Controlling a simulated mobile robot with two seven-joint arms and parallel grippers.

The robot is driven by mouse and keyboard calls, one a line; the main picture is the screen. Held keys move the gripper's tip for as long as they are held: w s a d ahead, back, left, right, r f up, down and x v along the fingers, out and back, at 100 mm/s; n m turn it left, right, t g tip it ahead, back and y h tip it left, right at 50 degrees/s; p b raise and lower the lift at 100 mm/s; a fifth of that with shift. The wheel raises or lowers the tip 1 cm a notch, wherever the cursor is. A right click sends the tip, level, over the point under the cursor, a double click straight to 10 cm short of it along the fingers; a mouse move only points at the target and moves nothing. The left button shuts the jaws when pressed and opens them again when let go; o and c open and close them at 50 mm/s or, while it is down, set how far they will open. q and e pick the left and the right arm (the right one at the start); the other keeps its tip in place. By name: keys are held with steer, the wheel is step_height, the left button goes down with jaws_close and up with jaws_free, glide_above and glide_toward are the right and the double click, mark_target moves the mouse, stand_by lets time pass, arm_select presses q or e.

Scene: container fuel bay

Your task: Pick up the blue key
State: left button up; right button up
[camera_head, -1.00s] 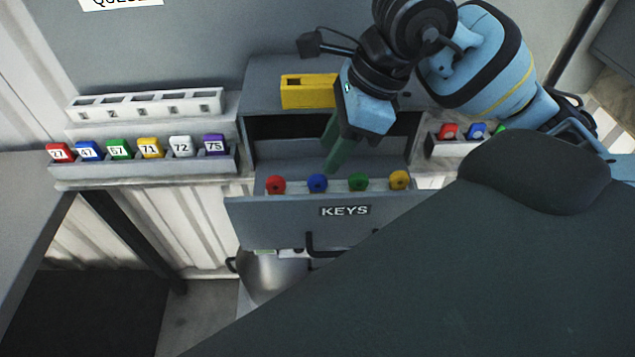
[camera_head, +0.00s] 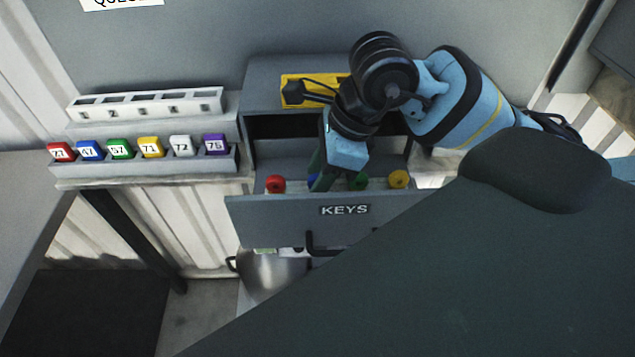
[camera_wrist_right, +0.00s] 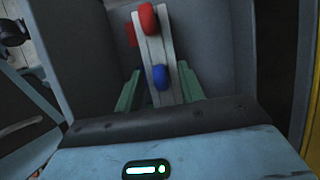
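The blue key (camera_head: 312,179) is in the row of keys in the open drawer labelled KEYS (camera_head: 270,219), between the red key and the green key. My right gripper (camera_head: 324,183) reaches down into the drawer at the blue key and partly hides it. In the right wrist view the blue key (camera_wrist_right: 160,77) shows between the two green fingers (camera_wrist_right: 160,72), which are apart on either side of it. The right gripper is open; I see no grip on the key. My left gripper is not in view.
The red key (camera_head: 275,184), green key (camera_head: 360,182) and yellow key (camera_head: 398,179) share the row. Numbered coloured tags (camera_head: 120,148) line a shelf at left, below a white slotted rack (camera_head: 150,104).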

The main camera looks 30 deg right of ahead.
jaws_close()
